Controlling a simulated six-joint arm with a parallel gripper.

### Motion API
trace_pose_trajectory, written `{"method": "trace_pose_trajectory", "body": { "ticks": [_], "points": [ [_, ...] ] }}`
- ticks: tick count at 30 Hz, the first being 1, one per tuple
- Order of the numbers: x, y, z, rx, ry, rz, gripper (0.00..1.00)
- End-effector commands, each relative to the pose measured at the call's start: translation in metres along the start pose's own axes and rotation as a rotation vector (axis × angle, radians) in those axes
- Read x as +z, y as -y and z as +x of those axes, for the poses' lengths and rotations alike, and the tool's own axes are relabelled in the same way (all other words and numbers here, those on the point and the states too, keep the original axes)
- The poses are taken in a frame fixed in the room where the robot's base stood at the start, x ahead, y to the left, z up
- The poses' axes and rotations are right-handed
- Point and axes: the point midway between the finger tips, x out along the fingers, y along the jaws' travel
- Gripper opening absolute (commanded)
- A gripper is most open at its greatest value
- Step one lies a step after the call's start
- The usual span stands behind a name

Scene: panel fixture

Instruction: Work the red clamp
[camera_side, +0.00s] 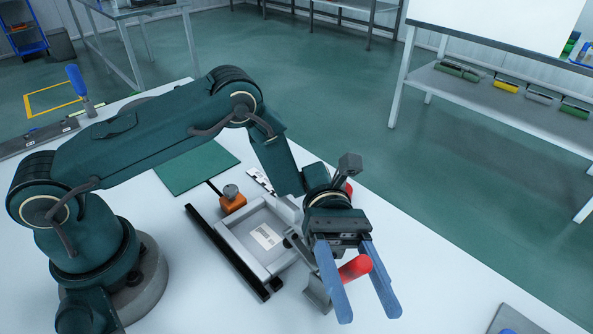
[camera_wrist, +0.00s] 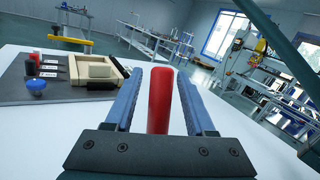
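The red clamp handle (camera_side: 355,267) shows in the side view between the blue fingers of my gripper (camera_side: 369,315), at the right end of the grey fixture (camera_side: 228,232). In the wrist view the red handle (camera_wrist: 159,100) stands between the fingers of my gripper (camera_wrist: 158,74), with a gap visible on each side. My gripper is open around the handle and holds nothing. The clamp's base is mostly hidden behind the fingers and wrist. A second red piece (camera_side: 349,188) peeks out behind my wrist; what it belongs to is hidden.
An orange block with a grey knob (camera_side: 233,201) sits at the fixture's back corner, and a black bar (camera_side: 226,252) runs along its left side. A green mat (camera_side: 197,166) lies behind. A blue-handled tool (camera_side: 77,84) stands far left. The front right of the white table is mostly clear.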

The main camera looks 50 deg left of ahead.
Motion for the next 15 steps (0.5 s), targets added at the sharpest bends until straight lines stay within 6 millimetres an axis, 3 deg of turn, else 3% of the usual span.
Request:
{"method": "trace_pose_trajectory", "body": {
  "ticks": [7,15],
  "points": [
    [0.0,-0.001,-0.005,0.003,0.001,0.001,0.55],
    [0.0,-0.001,-0.04,0.004,0.0,0.003,0.55]
  ]
}}
